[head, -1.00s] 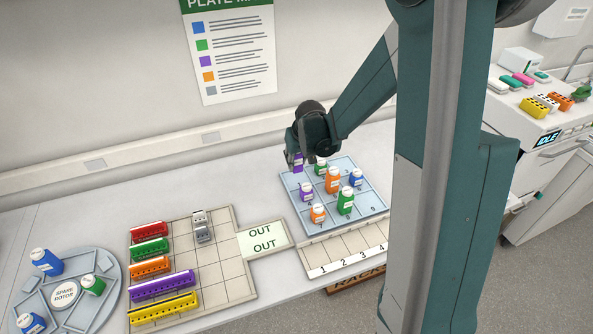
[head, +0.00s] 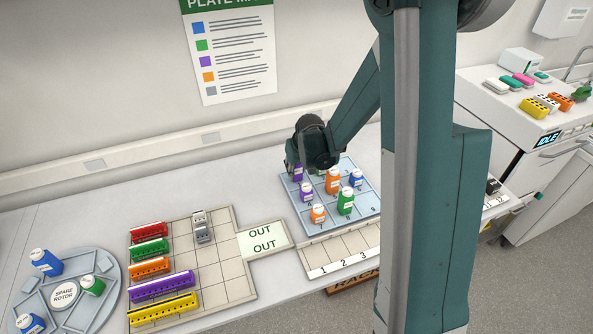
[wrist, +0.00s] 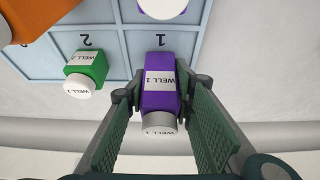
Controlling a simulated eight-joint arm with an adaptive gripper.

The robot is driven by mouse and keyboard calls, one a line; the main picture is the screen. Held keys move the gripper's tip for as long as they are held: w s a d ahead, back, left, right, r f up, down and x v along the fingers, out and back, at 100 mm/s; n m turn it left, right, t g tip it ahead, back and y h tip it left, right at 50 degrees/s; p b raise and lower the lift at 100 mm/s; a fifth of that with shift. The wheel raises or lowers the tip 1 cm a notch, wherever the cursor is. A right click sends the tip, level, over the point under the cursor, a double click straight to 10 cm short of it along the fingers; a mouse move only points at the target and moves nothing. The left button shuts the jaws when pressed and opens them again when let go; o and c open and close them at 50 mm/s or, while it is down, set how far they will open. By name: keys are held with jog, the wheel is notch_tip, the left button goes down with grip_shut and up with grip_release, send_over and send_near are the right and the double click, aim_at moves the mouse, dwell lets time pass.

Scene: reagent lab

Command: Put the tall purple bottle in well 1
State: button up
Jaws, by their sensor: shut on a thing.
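The tall purple bottle (wrist: 160,82) has a white label reading WELL 1 and a pale cap. My gripper (wrist: 161,92) is shut on it, with one finger on each side. In the head view the bottle (head: 297,173) is at the far left corner of the blue plate (head: 289,187). In the wrist view its base end lies over the cell marked 1 (wrist: 161,40). I cannot tell whether the base touches the plate. My gripper hides part of that corner in the head view.
A green bottle (wrist: 87,68) stands close by in cell 2. A shorter purple bottle (head: 306,191), orange bottles (head: 333,181), a blue bottle (head: 356,178) and another green bottle (head: 346,201) stand on the plate. A numbered rack (head: 338,258) lies in front.

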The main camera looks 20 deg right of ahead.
jog(key=shift+f, duration=0.25)
jog(key=o, duration=0.9)
jog(key=shift+r, duration=0.2)
jog(key=v, duration=1.2)
jog(key=shift+p, duration=0.3)
jog(key=shift+s, duration=0.1)
dwell(0.5)
